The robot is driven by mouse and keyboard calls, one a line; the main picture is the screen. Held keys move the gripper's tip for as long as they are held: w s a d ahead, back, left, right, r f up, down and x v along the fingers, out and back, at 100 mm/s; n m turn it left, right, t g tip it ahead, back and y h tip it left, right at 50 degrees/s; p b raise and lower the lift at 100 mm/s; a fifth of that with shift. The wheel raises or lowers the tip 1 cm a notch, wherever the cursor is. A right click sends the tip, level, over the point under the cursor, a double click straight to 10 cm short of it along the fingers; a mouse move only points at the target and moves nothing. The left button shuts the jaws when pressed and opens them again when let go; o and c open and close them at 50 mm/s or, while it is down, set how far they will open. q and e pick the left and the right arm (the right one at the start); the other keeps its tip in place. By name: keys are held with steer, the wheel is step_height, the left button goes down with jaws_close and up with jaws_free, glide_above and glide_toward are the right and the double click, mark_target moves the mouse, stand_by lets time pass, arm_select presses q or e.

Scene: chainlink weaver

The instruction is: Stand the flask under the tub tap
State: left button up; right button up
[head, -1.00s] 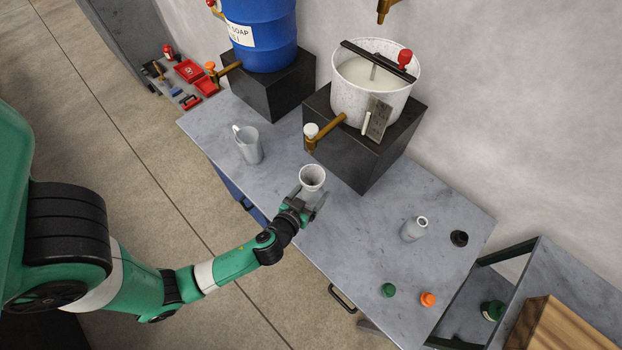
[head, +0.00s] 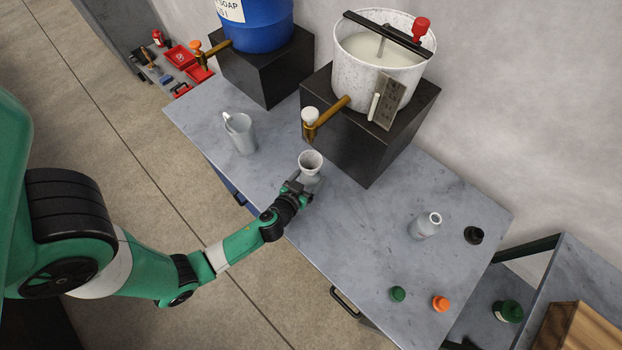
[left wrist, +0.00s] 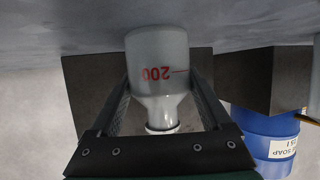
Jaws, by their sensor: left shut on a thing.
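The flask (left wrist: 158,65), a clear-grey bottle with a red 200 mark, is between the fingers of my left gripper (left wrist: 162,105), which is shut on it. The wrist view shows it upside down, base near the table surface; I cannot tell if it touches. The brass tub tap (head: 326,118) with a white knob sticks out from the white speckled tub (head: 362,80). The flask is just in front of the spout, seemingly lower. My right gripper is out of view.
The tub stands on a dark block (head: 365,150). A grey jug (head: 242,135) stands left, by the blue soap barrel (head: 258,28). To the right are another bottle (head: 424,227), a black cap (head: 473,235), a green cap (head: 398,294) and an orange cap (head: 441,303).

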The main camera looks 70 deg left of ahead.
arm_select(q)
steer(key=shift+w+r, duration=0.1)
steer(key=shift+r, duration=0.05)
steer(key=o, duration=1)
steer(key=shift+f, duration=0.2)
steer(key=shift+o, duration=1.2)
steer(key=shift+r, duration=0.1)
